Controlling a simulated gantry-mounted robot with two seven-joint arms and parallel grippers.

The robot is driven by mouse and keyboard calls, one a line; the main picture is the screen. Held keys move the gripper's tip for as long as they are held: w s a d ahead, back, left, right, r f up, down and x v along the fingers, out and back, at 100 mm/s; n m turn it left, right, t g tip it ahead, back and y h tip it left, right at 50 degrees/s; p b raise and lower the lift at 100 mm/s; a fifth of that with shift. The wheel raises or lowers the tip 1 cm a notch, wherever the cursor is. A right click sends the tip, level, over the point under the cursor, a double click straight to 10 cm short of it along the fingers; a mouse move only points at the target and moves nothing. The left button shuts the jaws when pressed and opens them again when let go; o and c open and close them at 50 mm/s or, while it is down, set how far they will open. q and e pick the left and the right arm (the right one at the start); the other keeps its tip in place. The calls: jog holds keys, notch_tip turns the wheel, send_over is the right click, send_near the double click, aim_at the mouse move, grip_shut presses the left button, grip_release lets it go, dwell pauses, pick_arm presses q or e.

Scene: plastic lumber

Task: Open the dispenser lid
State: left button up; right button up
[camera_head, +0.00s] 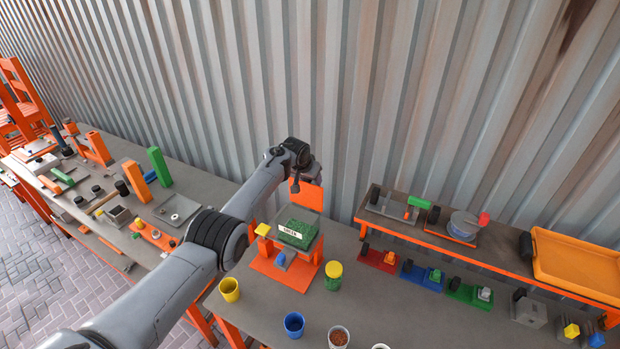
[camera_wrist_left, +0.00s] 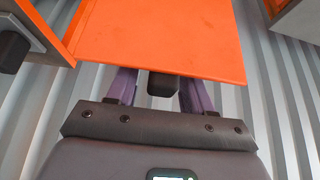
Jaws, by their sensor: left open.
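The dispenser stands on the grey table, with an orange base (camera_head: 265,262) and a hopper full of green granules (camera_head: 300,228) bearing a white label. Its orange lid (camera_head: 306,195) stands raised at the hopper's back edge, so the granules are uncovered. My left gripper (camera_head: 303,178) is open at the lid's upper part, close to the wall. In the left wrist view, the orange lid (camera_wrist_left: 160,35) fills the top middle. The purple fingers of my left gripper (camera_wrist_left: 160,88) reach in behind its edge, with their tips hidden. Contact cannot be told. My right gripper is not in view.
A yellow cup (camera_head: 229,290), a blue cup (camera_head: 294,325) and a yellow-lidded green jar (camera_head: 333,276) stand near the dispenser. A raised shelf with an orange tray (camera_head: 578,268) is at right. The corrugated wall (camera_head: 400,90) is close behind.

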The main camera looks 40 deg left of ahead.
pick_arm(q)
jog(key=shift+p+v, duration=0.75)
jog(key=shift+v, duration=0.35)
jog(key=v, duration=0.8)
jog(key=shift+r, duration=0.25)
jog(key=shift+s, duration=0.15)
jog(key=shift+d+f, duration=0.1)
